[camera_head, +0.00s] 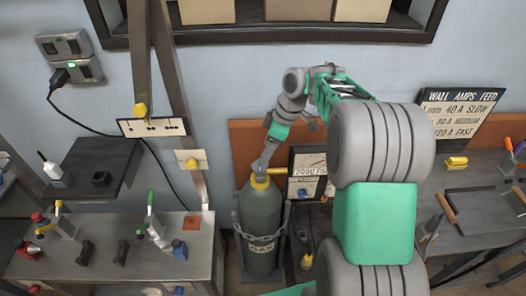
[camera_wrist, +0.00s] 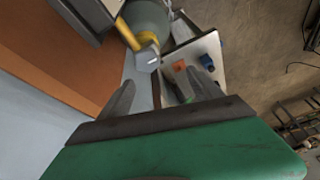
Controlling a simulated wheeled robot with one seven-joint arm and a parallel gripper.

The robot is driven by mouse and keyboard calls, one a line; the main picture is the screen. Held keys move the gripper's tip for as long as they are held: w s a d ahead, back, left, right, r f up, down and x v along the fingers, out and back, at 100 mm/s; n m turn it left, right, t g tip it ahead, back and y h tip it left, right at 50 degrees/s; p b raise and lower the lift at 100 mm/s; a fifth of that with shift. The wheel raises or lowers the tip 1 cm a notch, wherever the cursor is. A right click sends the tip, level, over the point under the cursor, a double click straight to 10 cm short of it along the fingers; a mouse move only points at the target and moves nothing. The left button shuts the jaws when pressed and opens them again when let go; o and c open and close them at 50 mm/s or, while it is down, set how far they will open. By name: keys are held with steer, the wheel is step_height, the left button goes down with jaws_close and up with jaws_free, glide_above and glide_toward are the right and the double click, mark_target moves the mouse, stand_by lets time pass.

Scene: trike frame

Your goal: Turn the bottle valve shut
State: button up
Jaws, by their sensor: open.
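The gas bottle (camera_head: 262,225) is a dark grey-green cylinder standing upright below my arm. It also shows at the top of the wrist view (camera_wrist: 150,16). Its yellow neck (camera_wrist: 127,34) ends in a pale grey valve knob (camera_wrist: 147,57) with a light mark on its face. My gripper (camera_head: 264,160) points down just above the bottle's yellow top (camera_head: 260,182). In the wrist view my gripper (camera_wrist: 155,88) is open, and the knob appears just beyond the gap between the fingertips. I see no contact. The knob is hard to make out in the head view.
A chain (camera_head: 240,236) and stand hold the bottle. A welder with a dial panel (camera_head: 307,172) is close on its right. A workbench (camera_head: 185,262) with clamps stands left. An orange-brown panel (camera_head: 243,140) is behind the bottle.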

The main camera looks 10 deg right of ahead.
steer(key=w+f+n, duration=0.1)
steer(key=f, duration=0.2)
steer(key=w+f+n+p, duration=0.1)
steer(key=f, duration=0.2)
steer(key=w+f+n+p, duration=0.1)
steer(key=f, duration=0.2)
steer(key=shift+a+y, duration=0.35)
steer(key=shift+y, duration=0.05)
steer(key=c, duration=1.4)
